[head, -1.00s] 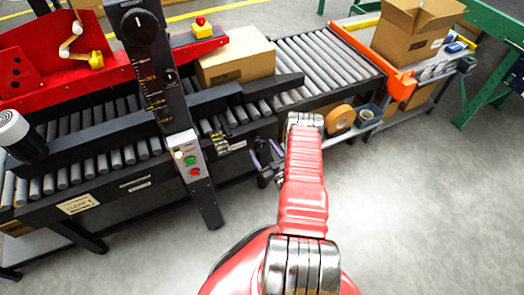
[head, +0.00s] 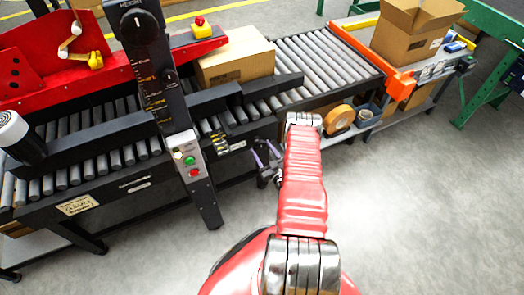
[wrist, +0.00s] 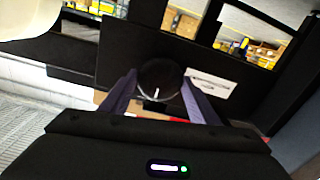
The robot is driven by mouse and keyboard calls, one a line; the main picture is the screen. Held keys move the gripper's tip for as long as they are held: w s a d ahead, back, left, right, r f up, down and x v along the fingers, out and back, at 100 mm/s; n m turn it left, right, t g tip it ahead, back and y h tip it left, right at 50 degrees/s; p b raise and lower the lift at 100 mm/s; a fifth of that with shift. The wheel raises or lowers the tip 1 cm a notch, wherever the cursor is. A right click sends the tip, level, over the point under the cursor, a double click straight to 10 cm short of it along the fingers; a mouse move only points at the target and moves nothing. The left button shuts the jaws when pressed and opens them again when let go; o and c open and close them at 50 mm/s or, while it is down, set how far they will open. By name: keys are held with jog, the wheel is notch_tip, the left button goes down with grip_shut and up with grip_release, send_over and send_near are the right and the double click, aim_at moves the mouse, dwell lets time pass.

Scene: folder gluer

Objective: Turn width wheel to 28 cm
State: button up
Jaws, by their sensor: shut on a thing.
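My gripper (head: 264,156) is at the front side of the black machine, low beside the roller bed. In the wrist view its two purple fingers (wrist: 158,95) are shut on a round black wheel (wrist: 160,76), one on each side. A short white mark shows on the wheel's face. A white label (wrist: 210,83) sits on the dark panel right of the wheel. I cannot read a width value in either view. In the head view I cannot make out the wheel at the gripper.
A dark column with a height knob (head: 138,25) and a button panel (head: 190,160) stands left of my arm. A closed carton (head: 235,60) lies on the rollers. A tape roll (head: 338,119) sits on a shelf to the right. The floor at right is clear.

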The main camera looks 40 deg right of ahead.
jog(key=shift+f+m, duration=0.1)
jog(key=shift+m, duration=0.3)
jog(key=m, duration=0.3)
jog(key=shift+w+m, duration=0.1)
jog(key=shift+m, duration=0.2)
jog(key=m, duration=0.4)
jog(key=shift+m, duration=0.4)
jog(key=m, duration=0.4)
jog(key=shift+f+m, duration=0.1)
jog(key=shift+m, duration=0.2)
jog(key=m, duration=0.4)
jog(key=o, duration=1.1)
jog(key=shift+d, duration=0.1)
jog(key=shift+c, duration=0.2)
